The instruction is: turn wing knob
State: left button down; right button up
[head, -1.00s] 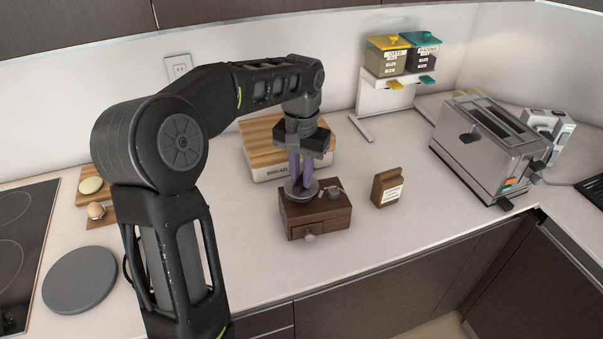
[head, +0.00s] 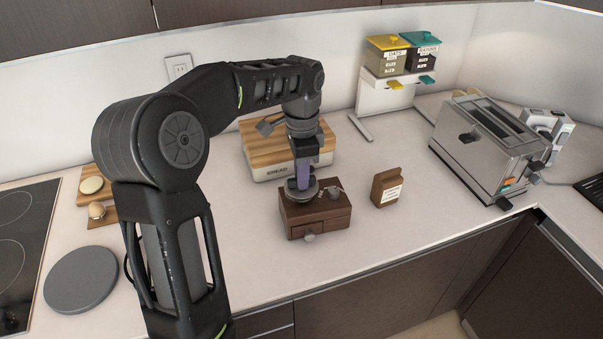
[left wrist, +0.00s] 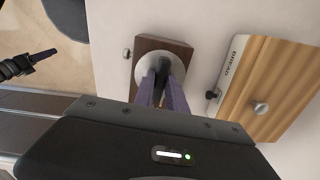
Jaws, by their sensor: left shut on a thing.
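A small dark wooden box (head: 318,221) with a drawer and a round drawer knob (head: 309,238) stands on the counter in the head view. A grey round dish sits on its top and also shows in the left wrist view (left wrist: 143,69). My left gripper (head: 304,183) points straight down over the dish. Its purple fingers are shut on a dark knob (left wrist: 163,66) at the dish's centre, mostly hidden between them. A crank-like grey part (head: 335,192) lies on the box top beside the dish. My right gripper (left wrist: 42,58) shows at the left wrist view's left edge, over the floor, apart from the box.
A bread box (head: 268,173) with a wooden lid stands close behind the wooden box. A small brown labelled block (head: 387,188) stands to its right. A toaster (head: 490,150) and a canister rack (head: 370,95) are farther right. The counter in front is clear.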

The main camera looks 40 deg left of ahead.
pick_arm(q)
jog(key=shift+m, duration=0.8)
jog(key=c, duration=1.4)
grip_release()
jog(key=shift+o, duration=0.2)
